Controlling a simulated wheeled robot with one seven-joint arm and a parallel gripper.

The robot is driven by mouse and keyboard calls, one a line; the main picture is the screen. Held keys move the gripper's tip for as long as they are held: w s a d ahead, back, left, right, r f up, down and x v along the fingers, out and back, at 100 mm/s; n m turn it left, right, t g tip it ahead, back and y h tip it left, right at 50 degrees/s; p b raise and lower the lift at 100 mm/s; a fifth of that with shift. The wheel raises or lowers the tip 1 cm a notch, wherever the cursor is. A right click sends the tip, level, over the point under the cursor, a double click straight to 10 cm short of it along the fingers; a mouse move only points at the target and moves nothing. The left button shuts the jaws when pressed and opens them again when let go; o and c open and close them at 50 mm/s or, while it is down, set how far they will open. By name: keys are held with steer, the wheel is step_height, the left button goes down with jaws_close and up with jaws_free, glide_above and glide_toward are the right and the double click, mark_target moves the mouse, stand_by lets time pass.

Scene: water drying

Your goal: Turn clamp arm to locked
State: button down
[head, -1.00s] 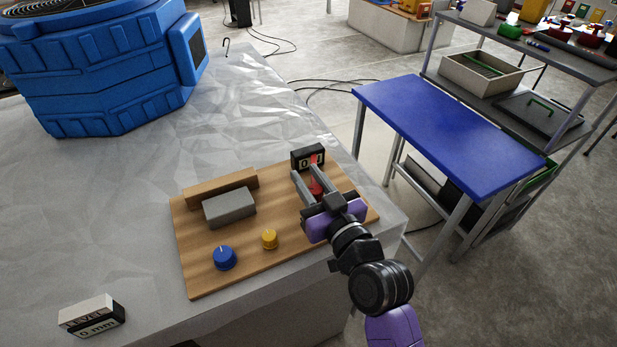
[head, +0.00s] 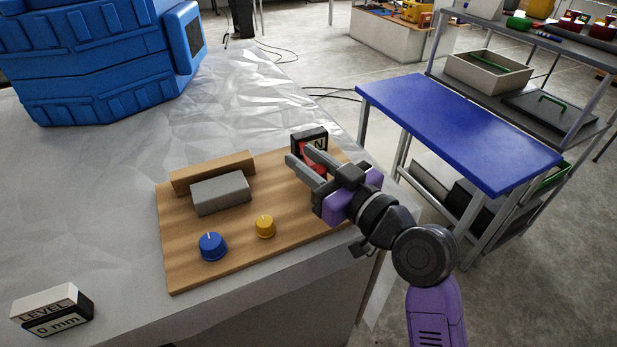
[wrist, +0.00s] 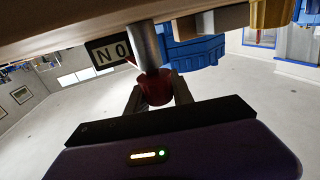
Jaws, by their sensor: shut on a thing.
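A red handle (head: 313,158) shows partly behind my gripper's fingers, at the back right of the wooden board (head: 230,262). In the wrist view the red handle (wrist: 155,88) sits at the end of a grey metal rod (wrist: 145,45), which I take for the clamp arm. My gripper (head: 297,153) comes in from the right, and its fingers also show in the wrist view (wrist: 157,94), one on each side of the red handle, shut on it. The rod's base is hidden in the head view.
A grey block (head: 221,194), a blue knob (head: 212,246) and a yellow knob (head: 265,226) are on the board. A level box (head: 52,310) sits front left. A blue table (head: 455,130) stands at right.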

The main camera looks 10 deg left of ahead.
steer(key=shift+s+a+f+n+g+y+b, duration=0.15)
steer(key=shift+n+g+y+b, duration=0.55)
steer(key=shift+b, duration=0.7)
steer(key=shift+s+f+n+g+y+b, duration=0.15)
steer(key=shift+n+g+y+b, duration=0.5)
steer(key=shift+b, duration=0.7)
steer(key=n+g+b, duration=0.1)
steer(key=n+g+y+b, duration=0.1)
steer(key=g+b, duration=0.1)
steer(key=shift+s+a+r+g, duration=0.1)
steer(key=shift+s+r+g, duration=0.05)
steer(key=shift+s+g, duration=0.1)
steer(key=shift+r, duration=0.1)
steer(key=c, duration=1.1)
jaws_free()
steer(key=shift+v, duration=3.9)
steer(key=shift+c, duration=0.2)
